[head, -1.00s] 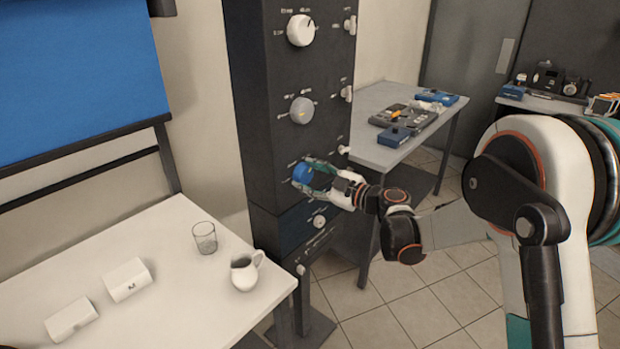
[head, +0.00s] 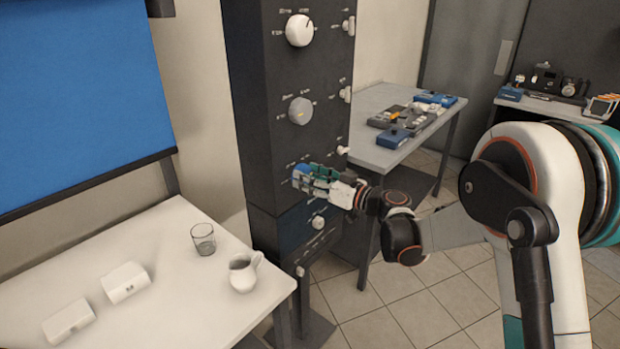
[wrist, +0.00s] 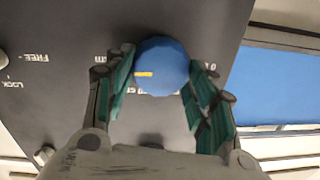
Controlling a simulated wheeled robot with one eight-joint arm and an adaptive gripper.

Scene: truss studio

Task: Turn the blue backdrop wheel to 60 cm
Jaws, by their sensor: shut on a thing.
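The blue backdrop wheel (head: 298,173) is a round knob low on the front of the dark column (head: 270,215). My gripper (head: 312,178) reaches it from the right and is shut on it. In the wrist view the wheel (wrist: 165,58) sits between the two green-padded fingers of my gripper (wrist: 160,78). A yellow mark on the wheel points left in that picture. Printing around the wheel is partly hidden, and I cannot read the value at the mark. The blue backdrop (head: 75,95) hangs at the left; its dark bottom bar is above the white table.
A white knob (head: 300,30) and a grey knob (head: 300,111) sit above on the column. The white table (head: 160,235) holds a glass (head: 203,239), a jug (head: 243,272) and two small white blocks. A grey bench (head: 375,155) with devices stands behind my arm.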

